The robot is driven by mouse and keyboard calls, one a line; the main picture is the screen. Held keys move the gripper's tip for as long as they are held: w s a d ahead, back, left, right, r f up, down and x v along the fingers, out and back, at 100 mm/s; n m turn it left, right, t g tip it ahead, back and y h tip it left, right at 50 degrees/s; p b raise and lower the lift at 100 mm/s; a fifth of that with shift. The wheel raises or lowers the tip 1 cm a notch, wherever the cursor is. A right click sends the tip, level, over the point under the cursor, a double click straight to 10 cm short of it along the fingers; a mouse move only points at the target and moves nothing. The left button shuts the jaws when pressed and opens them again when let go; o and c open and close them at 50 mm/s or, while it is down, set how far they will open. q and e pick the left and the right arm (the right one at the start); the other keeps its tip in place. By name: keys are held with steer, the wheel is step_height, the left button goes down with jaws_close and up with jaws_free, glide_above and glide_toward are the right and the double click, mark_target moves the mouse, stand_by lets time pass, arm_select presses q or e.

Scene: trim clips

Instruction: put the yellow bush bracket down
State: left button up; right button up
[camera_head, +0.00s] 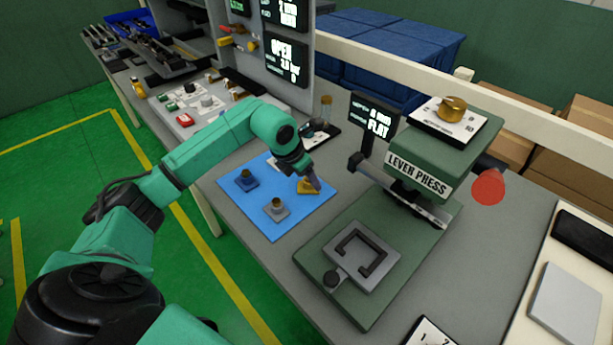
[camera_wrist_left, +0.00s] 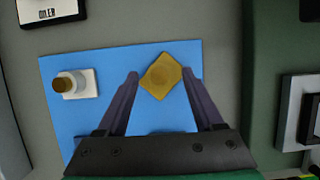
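The yellow bush bracket (camera_head: 308,187) is at the right part of the blue mat (camera_head: 262,226). In the left wrist view the yellow bush bracket (camera_wrist_left: 161,76) looks like a diamond with a faint round middle, and seems to rest on the mat. My left gripper (camera_head: 311,183) is low over it. In the wrist view its fingertips (camera_wrist_left: 161,73) stand on either side of the bracket, with a thin gap seeming to show at each side. My right gripper is not in view.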

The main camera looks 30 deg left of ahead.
arm_select(q)
steer(key=shift+r, duration=0.1)
steer(key=shift+r, duration=0.25)
steer(key=b+v, duration=0.1)
steer(key=v, duration=1)
steer(key=shift+r+b, duration=0.3)
steer(key=shift+b, duration=0.05)
steer(key=shift+s+a, duration=0.1)
steer(key=shift+s, duration=0.05)
